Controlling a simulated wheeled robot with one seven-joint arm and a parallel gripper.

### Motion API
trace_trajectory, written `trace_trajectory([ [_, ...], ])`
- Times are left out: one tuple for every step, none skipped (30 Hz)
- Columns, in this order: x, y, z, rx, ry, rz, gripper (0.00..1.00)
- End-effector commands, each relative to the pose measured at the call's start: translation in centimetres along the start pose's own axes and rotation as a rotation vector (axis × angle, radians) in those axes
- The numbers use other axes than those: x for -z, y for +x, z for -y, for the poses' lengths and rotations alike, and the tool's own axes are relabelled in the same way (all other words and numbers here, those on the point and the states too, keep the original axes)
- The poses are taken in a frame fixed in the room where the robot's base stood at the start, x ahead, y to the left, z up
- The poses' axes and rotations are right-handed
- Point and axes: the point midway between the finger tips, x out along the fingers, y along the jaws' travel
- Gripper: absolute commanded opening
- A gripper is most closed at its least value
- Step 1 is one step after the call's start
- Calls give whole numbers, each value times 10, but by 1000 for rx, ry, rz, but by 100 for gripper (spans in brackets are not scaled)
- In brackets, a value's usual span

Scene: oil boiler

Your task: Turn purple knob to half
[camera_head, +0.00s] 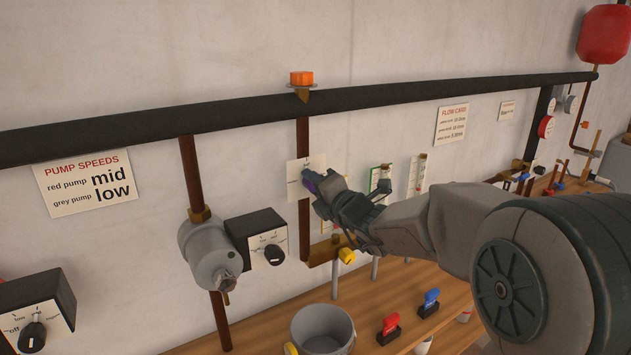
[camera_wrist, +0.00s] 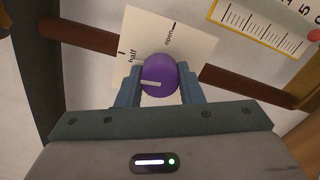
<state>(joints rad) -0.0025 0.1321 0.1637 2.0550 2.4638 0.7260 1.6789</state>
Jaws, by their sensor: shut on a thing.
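The purple knob (camera_wrist: 160,72) sits on a white label card (camera_wrist: 143,42) with the words "half" and "open" in the wrist view. A white mark on the knob points left in that view, a little below the "half" tick. My gripper (camera_wrist: 160,88) has its two fingers on either side of the knob, shut on it.
A grey pump (camera_head: 207,250) with a black dial box (camera_head: 256,240) stands left of my gripper. A yellow valve handle (camera_head: 347,256) is just below it. A bucket (camera_head: 322,330) and red (camera_head: 390,324) and blue (camera_head: 431,299) handles are on the wooden bench. Gauges (camera_head: 416,174) hang to the right.

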Motion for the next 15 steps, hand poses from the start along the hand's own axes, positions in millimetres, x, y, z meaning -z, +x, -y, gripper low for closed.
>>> trace_trajectory([
  [0, 0, 0, 3, 27, 0, 11],
  [0, 0, 0, 2, 43, 0, 11],
  [0, 0, 0, 2, 60, 0, 11],
  [0, 0, 0, 2, 74, 0, 11],
  [0, 0, 0, 2, 84, 0, 11],
  [0, 0, 0, 2, 98, 0, 11],
  [0, 0, 0, 2, 107, 0, 11],
  [0, 0, 0, 3, 115, 0, 11],
  [0, 0, 0, 3, 124, -1, 11],
  [0, 0, 0, 3, 129, -1, 11],
  [0, 0, 1, 3, 135, -1, 11],
  [0, 0, 1, 3, 140, -1, 11],
  [0, 0, 1, 3, 143, -1, 11],
  [0, 0, 1, 3, 146, -1, 11],
  [0, 0, 1, 3, 148, -1, 11],
])
